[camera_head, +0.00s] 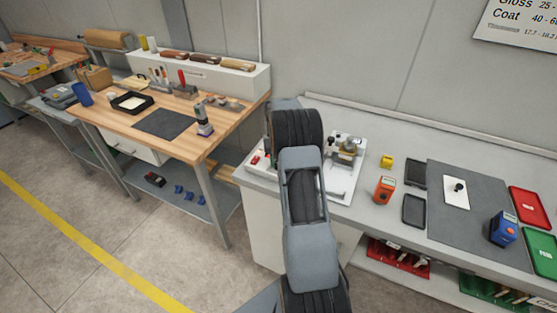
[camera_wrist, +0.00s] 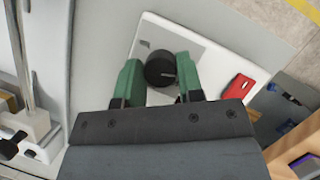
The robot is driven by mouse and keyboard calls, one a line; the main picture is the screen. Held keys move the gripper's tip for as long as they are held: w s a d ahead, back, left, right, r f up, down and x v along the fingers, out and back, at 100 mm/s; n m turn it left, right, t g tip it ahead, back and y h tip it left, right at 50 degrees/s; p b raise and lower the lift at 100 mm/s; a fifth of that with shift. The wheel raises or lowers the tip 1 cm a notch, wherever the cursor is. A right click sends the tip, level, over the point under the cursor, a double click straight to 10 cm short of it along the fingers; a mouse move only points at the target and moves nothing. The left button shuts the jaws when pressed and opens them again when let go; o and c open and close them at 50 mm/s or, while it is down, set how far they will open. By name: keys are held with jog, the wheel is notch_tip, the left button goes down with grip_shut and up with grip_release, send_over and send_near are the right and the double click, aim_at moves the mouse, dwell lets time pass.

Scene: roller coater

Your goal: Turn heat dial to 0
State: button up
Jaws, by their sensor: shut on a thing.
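The heat dial (camera_wrist: 161,72) is a round black knob on a white base plate (camera_wrist: 208,58) in the wrist view. My gripper (camera_wrist: 158,64) has its two green fingers on either side of the knob and is shut on it. I cannot read the dial's setting or see any scale marks. In the head view my arm hides the gripper and the dial. The white plate (camera_head: 346,187) shows there on the grey bench, to the right of my arm.
A red part (camera_wrist: 238,90) sits on the plate to the right of the dial. In the head view an orange device (camera_head: 384,190), a yellow block (camera_head: 386,162) and dark trays (camera_head: 413,210) lie right of the plate. A wooden workbench (camera_head: 190,135) stands to the left.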

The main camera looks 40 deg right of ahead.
jog(key=shift+n+h, duration=0.4)
jog(key=shift+n, duration=0.7)
jog(key=o, duration=0.9)
jog(key=shift+w+r, duration=0.1)
jog(key=v, duration=1.3)
jog(key=shift+w+r, duration=0.2)
jog(key=shift+w, duration=0.05)
jog(key=shift+a, duration=0.1)
